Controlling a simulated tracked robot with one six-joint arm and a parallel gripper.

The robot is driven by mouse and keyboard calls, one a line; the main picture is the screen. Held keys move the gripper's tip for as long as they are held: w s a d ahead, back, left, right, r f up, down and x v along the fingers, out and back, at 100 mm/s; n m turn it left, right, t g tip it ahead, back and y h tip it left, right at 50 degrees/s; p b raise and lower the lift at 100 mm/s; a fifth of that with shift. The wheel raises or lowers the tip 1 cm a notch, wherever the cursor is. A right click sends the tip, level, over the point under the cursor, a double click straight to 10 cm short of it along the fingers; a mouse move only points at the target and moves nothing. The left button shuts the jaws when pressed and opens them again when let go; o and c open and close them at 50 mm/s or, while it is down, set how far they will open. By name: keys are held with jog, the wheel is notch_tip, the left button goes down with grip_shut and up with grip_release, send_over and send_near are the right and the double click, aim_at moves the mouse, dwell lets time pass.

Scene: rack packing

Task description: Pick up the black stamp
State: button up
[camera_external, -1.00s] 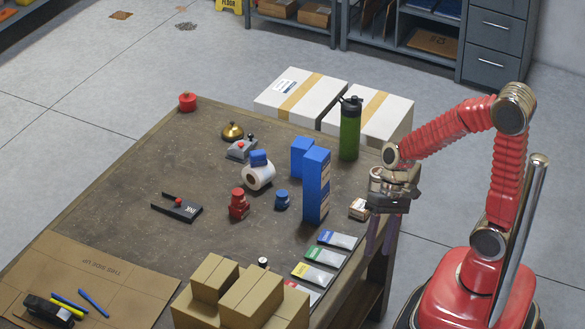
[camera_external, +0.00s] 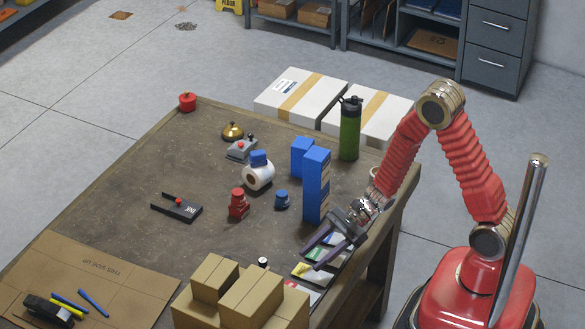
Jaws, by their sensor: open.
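A small dark object with a pale top (camera_external: 263,262) shows just behind the cardboard boxes near the table's front; it may be the black stamp, but its lower part is hidden by the boxes. My gripper (camera_external: 312,257) is open and empty, to the right of this object. Its purple-grey fingers are spread and point left, over the row of coloured cards. A gap separates the fingertips from the dark object.
Cardboard boxes (camera_external: 245,297) stand in front. A tall blue box (camera_external: 316,187) stands behind my gripper. A red stamp (camera_external: 238,204), a blue stamp (camera_external: 281,200) and a black ink pad (camera_external: 182,209) lie farther left. The table's left-middle is mostly clear.

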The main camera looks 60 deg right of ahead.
jog(key=w+m+t, duration=0.1)
jog(key=w+d+r+m+t, duration=0.1)
jog(key=w, duration=0.1)
jog(key=w+d+r+m, duration=0.1)
jog(key=shift+w+m+t+h, duration=0.3)
jog(key=shift+w+t+h, duration=0.1)
send_near(263, 264)
jog(key=w+a+f, duration=0.1)
jog(key=w+f, duration=0.2)
jog(key=shift+a, duration=0.4)
jog(key=shift+w+a+f, duration=0.1)
jog(key=shift+w+a, duration=0.15)
jog(key=shift+a, duration=0.05)
jog(key=shift+x, duration=2.6)
jog(key=shift+d, duration=0.15)
jog(key=shift+c, duration=0.5)
